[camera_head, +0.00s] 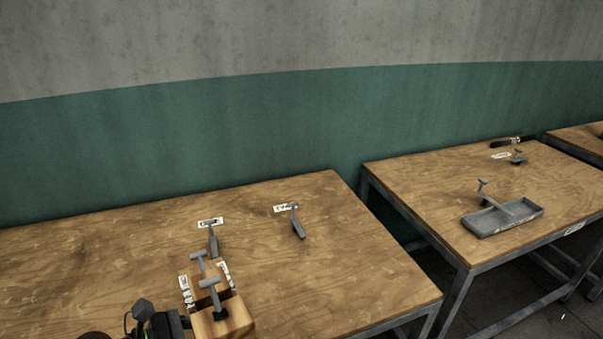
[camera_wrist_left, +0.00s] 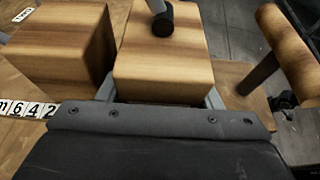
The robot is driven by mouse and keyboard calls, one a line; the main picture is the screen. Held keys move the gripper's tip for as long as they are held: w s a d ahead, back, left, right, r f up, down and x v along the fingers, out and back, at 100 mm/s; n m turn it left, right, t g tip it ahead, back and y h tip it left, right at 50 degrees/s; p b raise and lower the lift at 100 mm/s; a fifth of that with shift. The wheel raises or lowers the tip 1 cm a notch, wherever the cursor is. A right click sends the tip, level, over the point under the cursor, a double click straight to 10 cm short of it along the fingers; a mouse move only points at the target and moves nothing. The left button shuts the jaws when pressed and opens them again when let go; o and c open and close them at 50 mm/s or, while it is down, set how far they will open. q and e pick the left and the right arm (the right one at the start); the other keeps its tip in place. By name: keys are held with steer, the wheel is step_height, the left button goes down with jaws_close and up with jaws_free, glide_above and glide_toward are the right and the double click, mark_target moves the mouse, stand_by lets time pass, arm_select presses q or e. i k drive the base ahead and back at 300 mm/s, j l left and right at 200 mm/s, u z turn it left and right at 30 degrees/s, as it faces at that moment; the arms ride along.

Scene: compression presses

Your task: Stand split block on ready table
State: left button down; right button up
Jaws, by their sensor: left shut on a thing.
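A wooden split block (camera_head: 222,322) is at the near edge of the left table (camera_head: 330,255), with grey T-handled pieces (camera_head: 209,283) over it. My left gripper (camera_wrist_left: 160,97) is shut on one wooden block part (camera_wrist_left: 162,65), with a finger on each side. My left gripper also shows in the head view (camera_head: 180,325) at the block's left side. A second wooden block (camera_wrist_left: 62,45) stands just left of the held one in the wrist view. I cannot tell if the held part touches the table. Which table is the ready table is not readable. My right gripper is not in view.
Two grey tools (camera_head: 213,241) (camera_head: 298,227) stand farther back by small white labels (camera_head: 286,207). The right table (camera_head: 415,190) holds a grey tray (camera_head: 503,217) and a dark-handled tool (camera_head: 512,142). A gap separates the tables. The left table's right part is clear.

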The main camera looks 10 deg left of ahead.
mark_target(499, 183)
steer(key=i+l+z, duration=0.1)
steer(key=l, duration=0.3)
steer(key=i+l, duration=0.35)
steer(key=i+l+z, duration=0.15)
steer(key=l, duration=0.3)
steer(key=i+l, duration=0.35)
steer(key=l, duration=0.15)
steer(key=i+l, duration=0.35)
steer(key=l, duration=0.15)
steer(key=i+l, duration=0.3)
steer(key=l, duration=0.15)
steer(key=i+l, duration=0.35)
steer(key=l, duration=0.15)
steer(key=i+l, duration=0.35)
steer(key=l, duration=0.15)
steer(key=i+l, duration=0.35)
steer(key=l, duration=0.15)
